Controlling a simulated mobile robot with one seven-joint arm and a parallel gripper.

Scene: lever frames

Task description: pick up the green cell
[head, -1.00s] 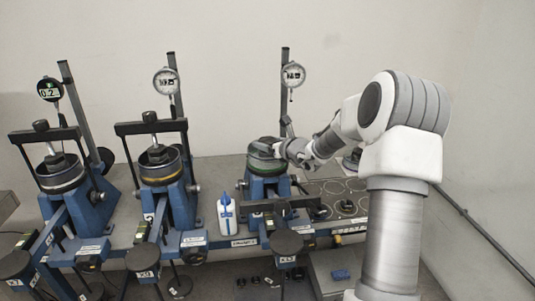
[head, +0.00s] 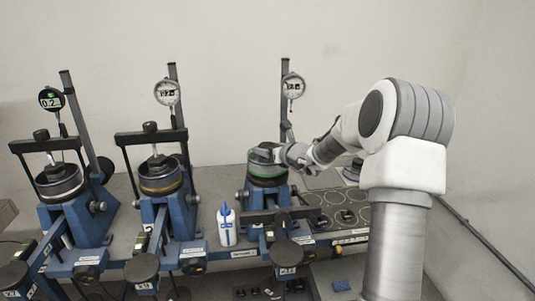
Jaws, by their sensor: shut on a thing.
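The green cell (head: 267,181) is a dark round pot with a green band. It sits upright on the right-hand blue stand (head: 258,205), and I see no gap between them. My gripper (head: 272,156) reaches in from the right at the top of the cell and is shut on it. The gripper and wrist hide part of the cell's top, and the fingertips are too small to make out clearly.
Dial gauges stand on posts behind. A white bottle (head: 227,228) stands left of the green cell's stand. A tray with round recesses (head: 318,199) lies to the right.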

